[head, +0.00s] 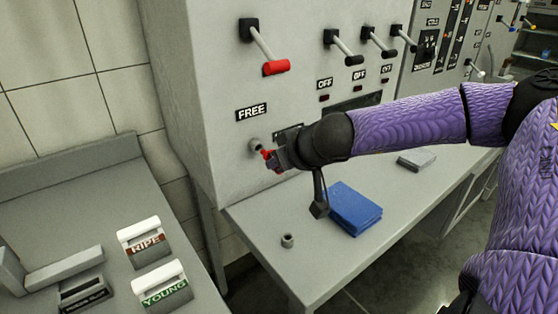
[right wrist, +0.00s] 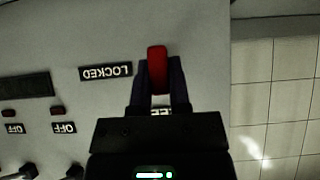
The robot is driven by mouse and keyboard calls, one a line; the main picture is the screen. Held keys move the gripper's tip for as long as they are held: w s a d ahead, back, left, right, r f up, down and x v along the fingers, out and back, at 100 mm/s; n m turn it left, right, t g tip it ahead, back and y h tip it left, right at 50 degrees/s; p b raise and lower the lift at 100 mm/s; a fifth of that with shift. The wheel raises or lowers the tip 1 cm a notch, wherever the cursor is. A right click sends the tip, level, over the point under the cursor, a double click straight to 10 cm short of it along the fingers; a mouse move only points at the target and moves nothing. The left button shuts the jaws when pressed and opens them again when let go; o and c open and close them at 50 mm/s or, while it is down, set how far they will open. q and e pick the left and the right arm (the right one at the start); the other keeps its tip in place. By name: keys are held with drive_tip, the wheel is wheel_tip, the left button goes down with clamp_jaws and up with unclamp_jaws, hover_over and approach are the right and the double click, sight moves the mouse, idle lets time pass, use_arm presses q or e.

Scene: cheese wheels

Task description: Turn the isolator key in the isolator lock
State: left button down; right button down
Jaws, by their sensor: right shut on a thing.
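The red isolator key (head: 267,154) is at the grey panel front, beside the round grey isolator lock (head: 256,145). My right gripper (head: 273,160) is shut on the key, which also shows red between the two dark fingers in the right wrist view (right wrist: 157,70). The key meets or nearly meets the lock; how deep it sits in it is hidden. A FREE label (head: 251,113) is above the lock, and a LOCKED label (right wrist: 105,72) shows upside down in the right wrist view. My left gripper is not in view.
A red-handled lever (head: 275,67) and several black-handled levers stick out above. On the bench (head: 268,226) below lie a blue folded cloth (head: 354,208) and a small grey cup (head: 287,241). RIPE (head: 144,242) and YOUNG (head: 161,287) holders stand on the left table.

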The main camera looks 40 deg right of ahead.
drive_tip(key=shift+w+d+b, duration=0.1)
drive_tip(key=shift+w+b, duration=0.25)
drive_tip(key=shift+b, duration=0.05)
drive_tip(key=shift+w, duration=0.25)
drive_tip(key=shift+w+b, duration=0.4)
drive_tip(key=shift+w+d, duration=0.1)
drive_tip(key=shift+w+b, duration=0.3)
drive_tip(key=shift+w, duration=0.1)
drive_tip(key=shift+c, duration=2.4)
unclamp_jaws()
